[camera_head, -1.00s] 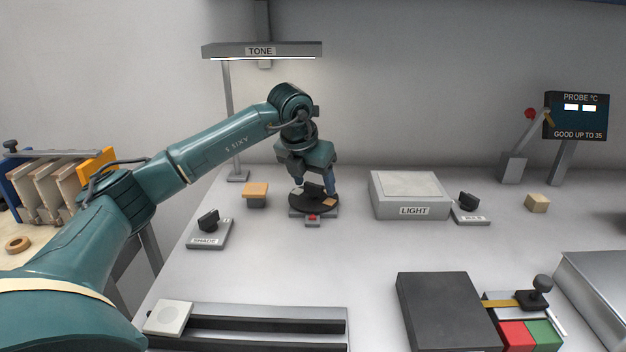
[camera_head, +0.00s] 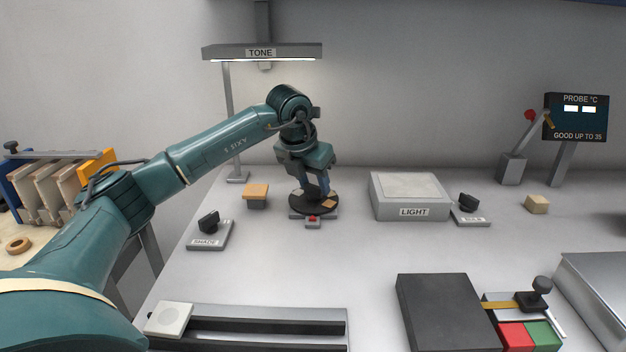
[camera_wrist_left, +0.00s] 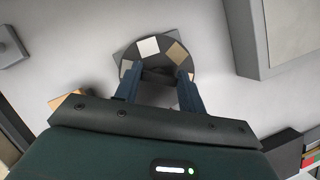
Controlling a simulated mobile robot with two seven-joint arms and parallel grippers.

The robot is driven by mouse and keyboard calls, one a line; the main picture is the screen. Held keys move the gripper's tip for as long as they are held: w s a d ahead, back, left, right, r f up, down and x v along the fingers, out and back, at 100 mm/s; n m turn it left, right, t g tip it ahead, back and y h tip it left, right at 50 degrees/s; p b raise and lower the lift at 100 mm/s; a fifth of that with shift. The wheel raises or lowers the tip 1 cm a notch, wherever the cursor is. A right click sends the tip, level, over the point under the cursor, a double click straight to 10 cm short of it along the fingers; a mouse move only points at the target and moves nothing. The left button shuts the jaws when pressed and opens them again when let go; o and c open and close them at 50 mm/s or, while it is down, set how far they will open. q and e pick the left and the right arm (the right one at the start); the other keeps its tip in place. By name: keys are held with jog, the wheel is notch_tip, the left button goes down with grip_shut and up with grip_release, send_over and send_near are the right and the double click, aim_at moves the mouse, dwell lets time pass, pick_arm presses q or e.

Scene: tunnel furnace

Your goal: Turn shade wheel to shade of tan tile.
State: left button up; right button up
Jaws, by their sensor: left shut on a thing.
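The shade wheel (camera_head: 301,204) is a dark round disc on a grey base, with a small red mark at its front. In the left wrist view, the wheel (camera_wrist_left: 157,60) carries a white tile (camera_wrist_left: 148,46), a tan tile (camera_wrist_left: 177,54) and a beige tile at its left edge, partly hidden. My left gripper (camera_head: 318,187) points down over the wheel's middle. In the wrist view its blue fingers (camera_wrist_left: 158,76) are either side of the dark grip at the hub, shut on it. The fingers hide part of the wheel. A tan tile (camera_head: 256,188) rests on a dark stand left of the wheel.
The TONE lamp (camera_head: 262,51) hangs above. A SHADE switch (camera_head: 208,222) stands front left. A LIGHT box (camera_head: 410,192) and another switch (camera_head: 468,204) stand to the right. The bench in front of the wheel is clear up to the rail (camera_head: 250,328).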

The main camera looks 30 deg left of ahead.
pick_arm(q)
jog(key=shift+r+m+h+p, duration=0.15)
jog(key=shift+m+h+p, duration=0.35)
jog(key=shift+m, duration=0.5)
jog(key=m+p, duration=0.1)
jog(key=m, duration=0.1)
jog(key=shift+m+h+p, duration=0.3)
jog(key=shift+h+p, duration=0.1)
jog(key=m+g+h+p, duration=0.1)
jog(key=m+p, duration=0.1)
jog(key=m, duration=0.1)
jog(key=shift+w+m+g+h+p, duration=0.1)
jog(key=shift+m+g+h+p, duration=0.35)
jog(key=shift+m, duration=1.15)
pick_arm(e)
jog(key=shift+w+a+f+g+y, duration=0.15)
jog(key=shift+w+a+f+g, duration=0.2)
jog(key=shift+a+g, duration=0.25)
jog(key=shift+w+a+f+g+y, duration=0.15)
jog(key=shift+w+a+f+g, duration=0.15)
jog(key=shift+a+g, duration=0.3)
pick_arm(q)
jog(key=shift+m, duration=0.4)
pick_arm(e)
jog(key=shift+w+r, duration=0.1)
jog(key=shift+w, duration=0.05)
pick_arm(q)
jog(key=o, duration=1)
